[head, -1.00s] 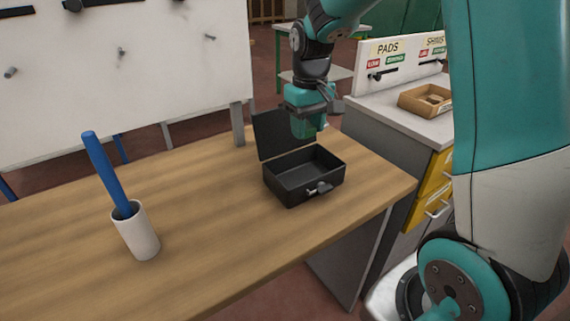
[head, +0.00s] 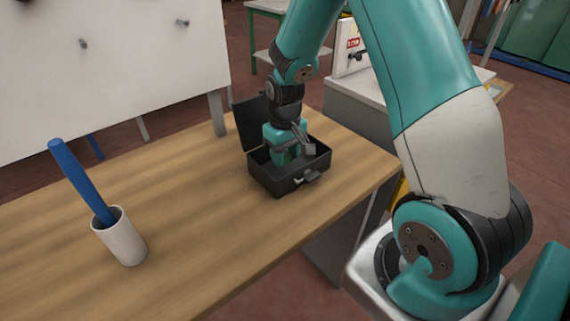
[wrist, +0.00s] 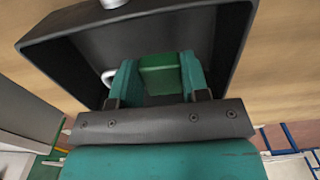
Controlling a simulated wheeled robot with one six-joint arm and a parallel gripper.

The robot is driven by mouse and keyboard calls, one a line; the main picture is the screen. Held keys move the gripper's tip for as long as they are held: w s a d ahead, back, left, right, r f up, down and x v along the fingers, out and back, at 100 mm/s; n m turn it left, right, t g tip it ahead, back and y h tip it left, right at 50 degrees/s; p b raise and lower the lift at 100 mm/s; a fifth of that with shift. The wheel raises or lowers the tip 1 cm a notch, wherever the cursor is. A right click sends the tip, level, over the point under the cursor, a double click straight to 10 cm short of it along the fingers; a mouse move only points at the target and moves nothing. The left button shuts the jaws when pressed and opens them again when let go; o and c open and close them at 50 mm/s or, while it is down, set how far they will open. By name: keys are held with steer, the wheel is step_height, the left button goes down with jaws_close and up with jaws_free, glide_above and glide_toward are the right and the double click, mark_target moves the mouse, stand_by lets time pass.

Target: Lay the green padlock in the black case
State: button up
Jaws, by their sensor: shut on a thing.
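The black case (head: 275,184) stands open on the wooden table, its lid raised at the back left. In the wrist view its wall (wrist: 226,62) surrounds my fingers. My gripper (head: 286,158) reaches down into the case from above. In the wrist view my gripper (wrist: 158,80) is shut on the green padlock (wrist: 160,72), which sits between the two teal fingers. A shiny metal loop (wrist: 108,77), likely its shackle, shows beside the left finger. I cannot tell whether the padlock touches the case floor. In the head view the padlock is hidden by the gripper and case wall.
A white cup (head: 119,238) holding a blue rod (head: 80,180) stands at the left of the wooden table (head: 180,205). A grey-topped cabinet (head: 362,98) is behind the table at the right. The table between cup and case is clear.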

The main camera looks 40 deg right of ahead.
steer(key=shift+f, duration=2)
steer(key=shift+f, duration=0.15)
steer(key=o, duration=1)
steer(key=shift+c, duration=0.2)
